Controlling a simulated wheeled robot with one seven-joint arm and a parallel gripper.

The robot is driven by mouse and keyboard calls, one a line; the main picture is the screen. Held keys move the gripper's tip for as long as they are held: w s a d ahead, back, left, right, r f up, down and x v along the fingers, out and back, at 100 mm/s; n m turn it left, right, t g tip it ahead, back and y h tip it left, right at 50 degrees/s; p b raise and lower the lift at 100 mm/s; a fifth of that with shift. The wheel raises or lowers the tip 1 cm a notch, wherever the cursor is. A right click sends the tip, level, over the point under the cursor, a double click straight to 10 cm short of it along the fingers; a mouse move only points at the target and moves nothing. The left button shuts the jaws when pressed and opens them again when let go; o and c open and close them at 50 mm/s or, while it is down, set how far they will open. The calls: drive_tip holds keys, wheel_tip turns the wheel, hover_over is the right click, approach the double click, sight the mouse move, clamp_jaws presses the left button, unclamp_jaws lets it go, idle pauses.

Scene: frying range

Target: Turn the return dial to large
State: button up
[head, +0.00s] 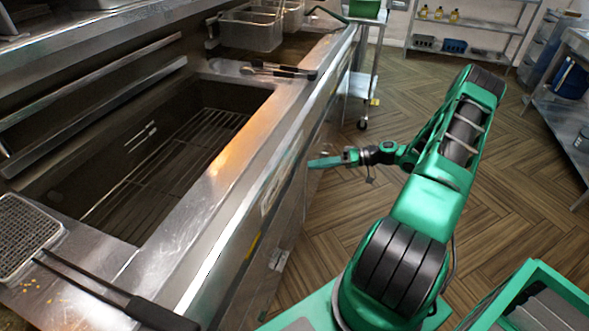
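My gripper (318,163) is at the end of my green arm, pointing left at the front face of the frying range (225,205). Its fingertips are close to that front panel; I cannot tell whether they touch it. The fingers show edge-on and small, so I cannot tell whether they are open or shut. I cannot make out the return dial: the front panel is seen at a steep angle from above. A metal fitting (278,260) sits lower on the front face.
Black-handled tongs (279,71) lie on the rim beyond the open fryer well (175,165). A long-handled mesh skimmer (25,238) lies at the near left. Fry baskets (250,28) stand at the back. A wheeled cart stands beyond my gripper.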

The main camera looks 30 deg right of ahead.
sight(294, 168)
drive_tip(key=x, duration=0.8)
drive_tip(key=shift+w+a+f, duration=0.15)
drive_tip(key=shift+a, duration=0.25)
